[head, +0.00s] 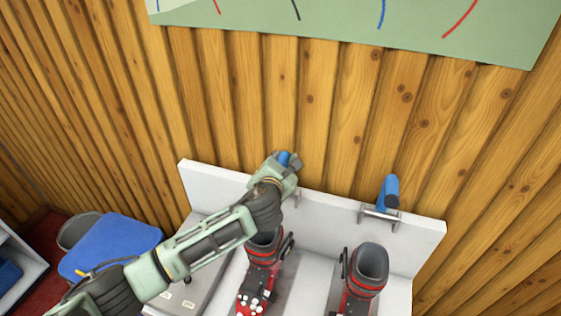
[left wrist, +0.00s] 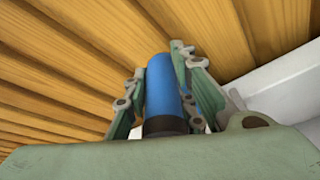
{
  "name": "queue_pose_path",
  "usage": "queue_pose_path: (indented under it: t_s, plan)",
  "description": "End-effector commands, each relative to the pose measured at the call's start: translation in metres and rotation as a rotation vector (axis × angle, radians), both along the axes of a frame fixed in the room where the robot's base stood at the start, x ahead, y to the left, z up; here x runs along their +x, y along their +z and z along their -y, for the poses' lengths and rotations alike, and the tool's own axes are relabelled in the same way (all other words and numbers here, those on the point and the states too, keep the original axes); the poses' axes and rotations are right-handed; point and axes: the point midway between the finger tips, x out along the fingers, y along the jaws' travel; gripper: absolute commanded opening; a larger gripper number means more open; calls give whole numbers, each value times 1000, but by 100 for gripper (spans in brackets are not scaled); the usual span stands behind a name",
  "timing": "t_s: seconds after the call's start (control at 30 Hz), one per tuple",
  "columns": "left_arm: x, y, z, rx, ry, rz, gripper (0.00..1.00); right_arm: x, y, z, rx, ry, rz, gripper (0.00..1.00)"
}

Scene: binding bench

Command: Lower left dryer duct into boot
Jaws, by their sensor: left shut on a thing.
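My left gripper (head: 287,164) is shut on the left dryer duct (head: 284,157), a blue tube with a dark end. In the left wrist view the blue duct (left wrist: 163,90) stands between the two fingers of the gripper (left wrist: 160,88). The left boot (head: 264,250), red and black with a dark opening, stands below the gripper and is partly hidden by my arm. The gripper and duct are apart from the boot, above and behind it. My right gripper is in neither view.
A second blue duct (head: 390,191) sits in a metal bracket on the white back panel (head: 420,231), above the right boot (head: 367,266). A blue seat (head: 112,243) and a grey bin (head: 77,231) stand at the left. A wooden wall (head: 330,100) rises close behind.

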Motion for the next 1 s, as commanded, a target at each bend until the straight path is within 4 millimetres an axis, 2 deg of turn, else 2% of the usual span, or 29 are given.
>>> queue_pose_path:
  t_s: [0.17, 0.37, 1.0]
  plan:
    - [-3, -2, -4, -13, 3, 42, 0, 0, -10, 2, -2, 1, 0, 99]
    - [-16, -7, -9, -52, 3, 134, 0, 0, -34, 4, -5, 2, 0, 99]
    - [-56, -27, -26, -195, 3, 474, 0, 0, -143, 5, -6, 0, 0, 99]
